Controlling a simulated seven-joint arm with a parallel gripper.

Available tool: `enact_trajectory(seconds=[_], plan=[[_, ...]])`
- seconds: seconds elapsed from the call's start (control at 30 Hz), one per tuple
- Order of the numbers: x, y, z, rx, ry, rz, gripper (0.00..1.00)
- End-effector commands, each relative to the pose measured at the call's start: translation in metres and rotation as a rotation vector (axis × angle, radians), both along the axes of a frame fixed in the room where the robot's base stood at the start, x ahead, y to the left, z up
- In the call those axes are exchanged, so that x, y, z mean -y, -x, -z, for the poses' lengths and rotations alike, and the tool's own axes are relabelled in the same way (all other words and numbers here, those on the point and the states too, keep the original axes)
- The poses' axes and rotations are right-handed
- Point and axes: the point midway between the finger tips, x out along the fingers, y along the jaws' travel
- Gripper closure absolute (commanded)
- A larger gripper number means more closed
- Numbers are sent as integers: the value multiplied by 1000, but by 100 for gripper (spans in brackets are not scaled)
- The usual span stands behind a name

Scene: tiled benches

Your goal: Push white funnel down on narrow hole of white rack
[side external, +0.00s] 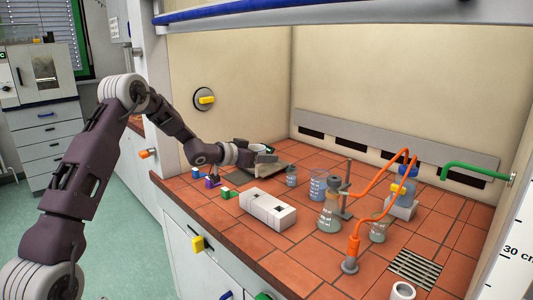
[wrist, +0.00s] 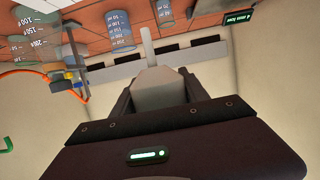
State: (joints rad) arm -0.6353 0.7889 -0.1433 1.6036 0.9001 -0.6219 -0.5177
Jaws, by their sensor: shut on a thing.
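The white rack (side external: 268,210) is a long block on the tiled bench, with dark openings in its top. My gripper (wrist: 157,88) is shut on the white funnel (wrist: 155,80), which sits between the two dark fingers in the wrist view. The funnel's narrow stem (wrist: 147,45) points away from the gripper. In the side view my gripper (side external: 256,157) is behind the rack, apart from it, near the back left of the bench. The funnel is hard to make out there. The rack does not show in the wrist view.
A dark flat device (side external: 283,168) lies near my gripper.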

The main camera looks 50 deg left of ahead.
Motion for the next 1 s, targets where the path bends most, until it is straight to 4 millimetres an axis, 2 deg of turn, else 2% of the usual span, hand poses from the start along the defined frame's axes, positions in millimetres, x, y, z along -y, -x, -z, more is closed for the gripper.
enact_trajectory(seconds=[0.17, 0.77, 1.0], plan=[[0, 0, 7, 0, 2, 2, 100], [0, 0, 56, -2, 1, 1, 100], [0, 0, 55, 1, 0, 1, 100]])
